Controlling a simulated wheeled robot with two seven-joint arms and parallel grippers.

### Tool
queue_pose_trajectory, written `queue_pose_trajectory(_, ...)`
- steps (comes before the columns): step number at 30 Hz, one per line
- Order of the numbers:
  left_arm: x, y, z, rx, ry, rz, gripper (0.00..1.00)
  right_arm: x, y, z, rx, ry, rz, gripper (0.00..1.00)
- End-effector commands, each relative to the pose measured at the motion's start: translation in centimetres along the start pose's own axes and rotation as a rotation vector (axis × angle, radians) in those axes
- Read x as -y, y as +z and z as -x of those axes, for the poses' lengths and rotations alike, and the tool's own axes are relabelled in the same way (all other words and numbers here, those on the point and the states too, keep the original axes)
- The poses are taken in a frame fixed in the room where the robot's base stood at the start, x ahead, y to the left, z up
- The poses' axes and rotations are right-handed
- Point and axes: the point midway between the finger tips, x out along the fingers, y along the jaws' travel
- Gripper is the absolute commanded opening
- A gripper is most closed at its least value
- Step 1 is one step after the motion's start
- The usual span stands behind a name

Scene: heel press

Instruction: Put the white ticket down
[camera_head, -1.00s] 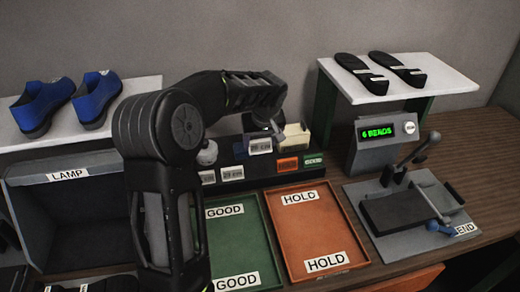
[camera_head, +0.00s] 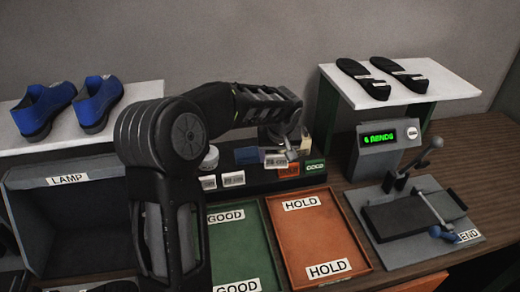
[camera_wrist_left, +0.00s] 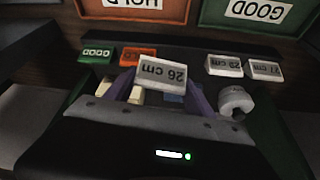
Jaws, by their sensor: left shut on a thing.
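The white ticket (camera_wrist_left: 163,74), marked 26 cm, is between the two fingers of my left gripper (camera_wrist_left: 162,92) in the left wrist view. In the head view my left gripper (camera_head: 283,143) is over the right half of the dark rack (camera_head: 258,184), with the ticket (camera_head: 276,161) just below it. The gripper is shut on the ticket. I cannot tell whether the ticket touches the rack. Two other white tickets, 28 cm (camera_head: 233,179) and 27 cm (camera_head: 208,182), stand to its left. My right gripper is not in view.
An orange ticket (camera_head: 289,170) and a green GOOD ticket (camera_head: 314,167) stand close on the right. The green GOOD tray (camera_head: 233,240) and orange HOLD tray (camera_head: 312,235) lie in front, empty where visible. A press (camera_head: 415,210) stands at the right.

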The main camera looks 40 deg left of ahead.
Motion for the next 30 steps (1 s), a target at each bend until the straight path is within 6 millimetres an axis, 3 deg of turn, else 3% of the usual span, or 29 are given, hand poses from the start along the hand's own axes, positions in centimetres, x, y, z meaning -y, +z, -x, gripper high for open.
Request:
queue_pose_trajectory(9, -9.6, 10.7, -1.1, 0.003, 0.168, -0.410, 0.26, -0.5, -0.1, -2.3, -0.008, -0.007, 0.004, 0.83)
queue_pose_trajectory(15, -13.0, 16.4, -1.0, -0.002, 0.250, -0.612, 0.26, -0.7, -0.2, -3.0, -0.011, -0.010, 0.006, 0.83)
queue_pose_trajectory(19, -13.8, 18.1, -0.8, -0.005, 0.273, -0.669, 0.26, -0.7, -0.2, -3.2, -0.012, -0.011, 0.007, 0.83)
queue_pose_trajectory(27, -13.9, 18.3, -0.7, -0.006, 0.278, -0.677, 0.26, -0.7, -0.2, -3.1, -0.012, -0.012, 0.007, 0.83)
queue_pose_trajectory(30, -13.9, 18.3, -0.8, -0.006, 0.278, -0.677, 0.26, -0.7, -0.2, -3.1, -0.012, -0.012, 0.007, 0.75)
